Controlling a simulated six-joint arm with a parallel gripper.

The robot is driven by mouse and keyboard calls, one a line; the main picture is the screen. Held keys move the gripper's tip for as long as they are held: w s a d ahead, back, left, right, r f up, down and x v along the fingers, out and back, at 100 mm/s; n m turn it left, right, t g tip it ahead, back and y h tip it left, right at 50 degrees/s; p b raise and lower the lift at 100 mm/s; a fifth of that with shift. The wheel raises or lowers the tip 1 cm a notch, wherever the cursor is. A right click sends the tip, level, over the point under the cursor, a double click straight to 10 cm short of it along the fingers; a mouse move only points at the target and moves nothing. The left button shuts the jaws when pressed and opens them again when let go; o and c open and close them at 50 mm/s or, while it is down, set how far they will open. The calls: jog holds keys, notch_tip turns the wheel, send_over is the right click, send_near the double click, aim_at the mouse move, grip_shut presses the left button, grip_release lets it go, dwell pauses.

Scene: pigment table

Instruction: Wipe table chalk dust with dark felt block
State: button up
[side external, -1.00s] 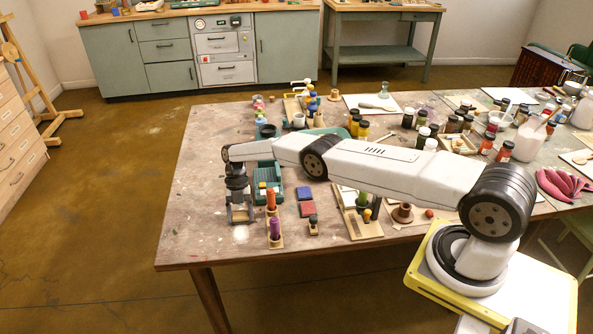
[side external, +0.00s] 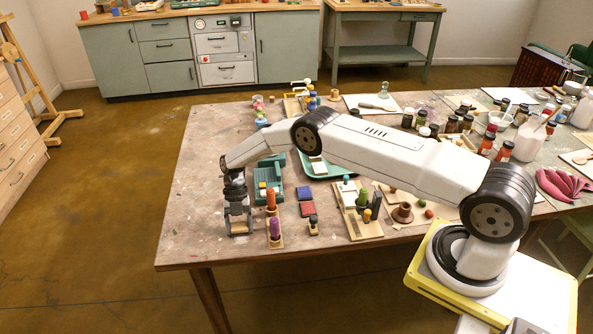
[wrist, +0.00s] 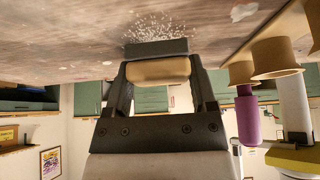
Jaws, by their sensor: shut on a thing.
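My gripper (side external: 239,222) is low over the near left part of the table (side external: 205,215). In the wrist view, which is upside down, my gripper (wrist: 160,82) is shut on the tan handle of the dark felt block (wrist: 156,48). The block's dark felt face is turned to the tabletop, at or very close to it; I cannot tell if they touch. A patch of white speckled chalk dust (wrist: 155,26) lies on the table right beside the felt. In the side view the gripper largely hides the dust.
A wooden stand with an orange and a purple piece (side external: 274,230) is close to the right of my gripper. A green case (side external: 268,178) lies behind it. Red and blue pads (side external: 306,202) and a small stamp (side external: 313,225) are further right. The table's left side is mostly clear.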

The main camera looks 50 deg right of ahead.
aim_at(239, 217)
jog(key=shift+s+a, duration=1.85)
jog(key=shift+s, duration=0.1)
jog(key=shift+w+d+f, duration=0.1)
jog(key=shift+w+d, duration=2.8)
jog(key=shift+w, duration=0.2)
jog(key=shift+d, duration=0.1)
jog(key=shift+w+d+r, duration=0.2)
jog(key=shift+w+r, duration=0.1)
jog(key=shift+r, duration=0.05)
grip_shut()
jog(key=shift+s+d+f, duration=0.15)
jog(key=shift+d+f, duration=0.15)
jog(key=shift+f, duration=0.05)
jog(key=shift+s, duration=0.1)
jog(key=shift+w+r, duration=0.3)
jog(key=shift+r, duration=0.2)
jog(key=shift+w+r, duration=0.25)
jog(key=shift+r, duration=0.25)
notch_tip(239, 217, up, 6)
jog(key=shift+r, duration=0.15)
jog(key=shift+s, duration=0.1)
